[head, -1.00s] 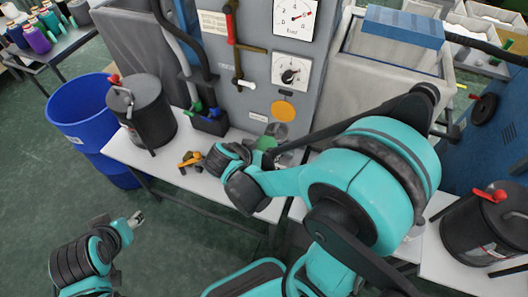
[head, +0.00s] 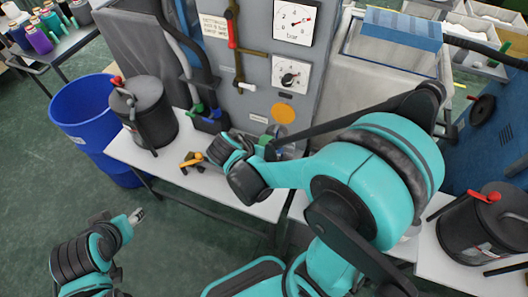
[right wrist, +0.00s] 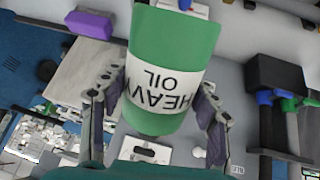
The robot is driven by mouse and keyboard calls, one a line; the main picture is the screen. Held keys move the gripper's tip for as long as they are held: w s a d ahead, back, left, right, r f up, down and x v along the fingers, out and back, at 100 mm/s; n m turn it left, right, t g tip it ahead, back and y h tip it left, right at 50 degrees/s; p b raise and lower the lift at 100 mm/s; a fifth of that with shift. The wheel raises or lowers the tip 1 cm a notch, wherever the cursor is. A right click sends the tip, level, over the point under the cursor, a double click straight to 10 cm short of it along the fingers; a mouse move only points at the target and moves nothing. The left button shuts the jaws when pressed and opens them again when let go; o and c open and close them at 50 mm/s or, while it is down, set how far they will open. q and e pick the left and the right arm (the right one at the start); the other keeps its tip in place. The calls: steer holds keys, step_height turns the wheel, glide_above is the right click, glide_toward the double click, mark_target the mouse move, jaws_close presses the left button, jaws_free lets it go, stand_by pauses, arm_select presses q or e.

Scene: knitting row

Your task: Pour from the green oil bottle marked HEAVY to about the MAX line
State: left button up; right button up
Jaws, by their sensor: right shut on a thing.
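The green oil bottle (right wrist: 172,40) fills the middle of the right wrist view. Its white label reads HEAVY OIL, upside down in that picture. My right gripper (right wrist: 158,104) is shut on it, one dark finger on each side. In the head view only a small green part of the bottle (head: 265,141) shows beside my right wrist, in front of the grey machine panel; my arm hides the rest. The bottle's mouth and a MAX line cannot be made out. My left gripper (head: 136,216) is low at the left, away from the table, its finger gap too small to judge.
The white table (head: 235,195) carries a dark canister with a red handle (head: 147,112) and a small yellow-and-black object (head: 192,161). A blue bin (head: 82,112) stands left of it. The grey panel (head: 250,60) with gauges rises behind. Another dark canister (head: 485,225) is at right.

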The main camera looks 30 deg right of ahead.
arm_select(q)
steer(key=shift+r, duration=0.1)
steer(key=shift+r+p, duration=0.7)
steer(key=shift+p, duration=0.1)
stand_by(7.1)
